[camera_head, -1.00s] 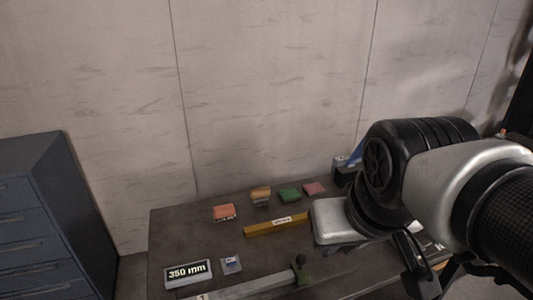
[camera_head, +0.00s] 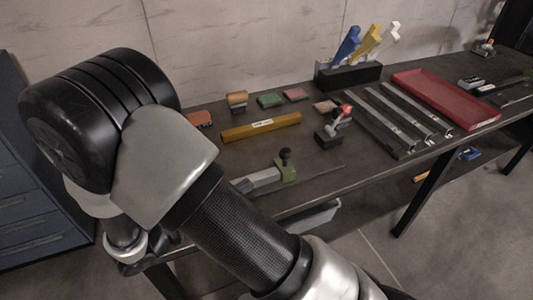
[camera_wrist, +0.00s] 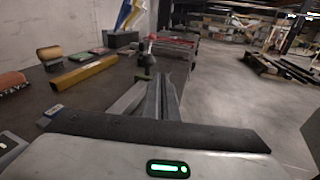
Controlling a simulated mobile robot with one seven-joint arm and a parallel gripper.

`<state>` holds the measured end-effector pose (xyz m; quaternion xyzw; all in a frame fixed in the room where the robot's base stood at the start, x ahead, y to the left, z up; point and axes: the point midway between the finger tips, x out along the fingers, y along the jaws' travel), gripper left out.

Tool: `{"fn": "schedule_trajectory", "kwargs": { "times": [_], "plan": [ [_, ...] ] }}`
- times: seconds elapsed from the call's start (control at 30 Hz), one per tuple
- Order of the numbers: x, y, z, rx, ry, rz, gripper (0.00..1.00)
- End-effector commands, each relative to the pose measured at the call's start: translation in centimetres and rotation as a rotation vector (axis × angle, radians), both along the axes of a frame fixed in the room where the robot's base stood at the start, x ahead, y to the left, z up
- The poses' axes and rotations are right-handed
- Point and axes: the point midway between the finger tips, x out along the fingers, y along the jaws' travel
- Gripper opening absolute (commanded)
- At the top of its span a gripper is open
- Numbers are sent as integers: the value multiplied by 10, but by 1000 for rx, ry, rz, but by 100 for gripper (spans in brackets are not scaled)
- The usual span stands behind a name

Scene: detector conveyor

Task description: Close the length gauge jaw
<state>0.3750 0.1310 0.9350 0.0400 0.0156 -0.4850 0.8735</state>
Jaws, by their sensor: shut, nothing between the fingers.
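The length gauge is a grey rail (camera_head: 257,181) with a green sliding jaw (camera_head: 286,172) topped by a black knob, lying near the table's front edge in the head view. My arm hides its left part there. In the wrist view the green jaw (camera_wrist: 146,62) with its knob stands just beyond my fingertips, apart from them as far as I can tell. My gripper (camera_wrist: 163,80) is shut and empty, pointing along the rail towards the jaw. In the head view my arm hides the gripper.
A yellow bar (camera_head: 261,127) and several small coloured blocks lie behind the gauge. A red-knobbed device (camera_head: 333,129) stands to its right, then metal rails (camera_head: 394,118) and a red tray (camera_head: 445,97). A black holder (camera_head: 347,76) stands at the back. A blue cabinet (camera_head: 38,205) is at left.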

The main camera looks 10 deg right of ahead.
Motion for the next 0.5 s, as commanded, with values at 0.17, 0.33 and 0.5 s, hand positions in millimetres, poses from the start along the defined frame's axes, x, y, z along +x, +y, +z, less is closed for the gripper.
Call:
{"fn": "schedule_trajectory", "kwargs": {
  "times": [0.17,0.33,0.5],
  "plan": [
    [2,20,-20,-87,7,95,0],
    [12,8,-20,-90,7,98,0],
    [33,-20,-20,-88,7,94,0]
  ]
}}
